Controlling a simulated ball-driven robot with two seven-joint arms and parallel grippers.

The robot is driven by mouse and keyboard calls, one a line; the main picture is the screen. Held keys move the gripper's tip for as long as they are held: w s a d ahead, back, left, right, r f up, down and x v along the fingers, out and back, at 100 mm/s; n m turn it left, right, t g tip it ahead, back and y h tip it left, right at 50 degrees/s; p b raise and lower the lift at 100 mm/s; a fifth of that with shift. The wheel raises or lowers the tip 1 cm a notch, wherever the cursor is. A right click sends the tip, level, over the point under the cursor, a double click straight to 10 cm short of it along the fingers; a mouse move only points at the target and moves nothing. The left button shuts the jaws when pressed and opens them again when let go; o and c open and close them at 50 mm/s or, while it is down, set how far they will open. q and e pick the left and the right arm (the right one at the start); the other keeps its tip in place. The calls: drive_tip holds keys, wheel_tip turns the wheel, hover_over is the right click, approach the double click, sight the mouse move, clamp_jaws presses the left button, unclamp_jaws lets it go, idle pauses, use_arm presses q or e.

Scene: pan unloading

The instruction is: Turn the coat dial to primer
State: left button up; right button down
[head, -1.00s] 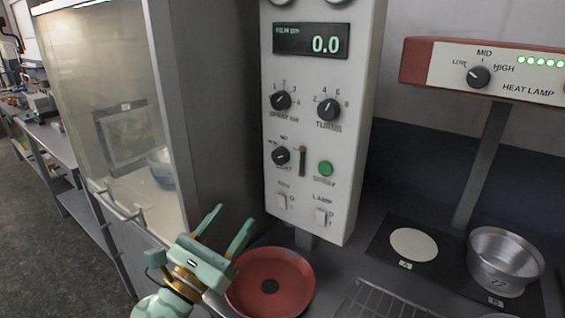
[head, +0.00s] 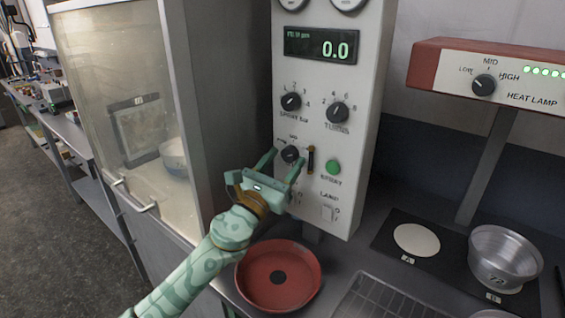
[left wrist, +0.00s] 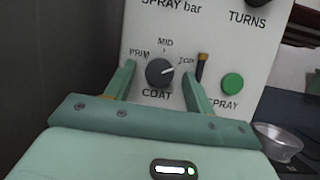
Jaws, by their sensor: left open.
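The coat dial (head: 290,154) is a dark round knob on the pale control panel, below the spray bar knob. In the left wrist view, the coat dial (left wrist: 159,72) has PRIM at left, MID above and TOP at right. Its white pointer line points right and slightly up, toward TOP. My left gripper (head: 284,160) is open at the panel, with its green fingers on either side of the dial. I cannot tell whether the fingers touch it. The gripper partly covers the lower panel. My right gripper is not in view.
Just right of the coat dial are a brass-topped slot (head: 311,160) and a green spray button (head: 333,167). The spray bar knob (head: 291,101) and turns knob (head: 337,112) sit above. A red pan (head: 305,262) lies below; a glass-fronted cabinet stands left.

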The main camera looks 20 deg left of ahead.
use_arm(q)
drive_tip(key=c, duration=1)
drive_tip(key=shift+o, duration=0.2)
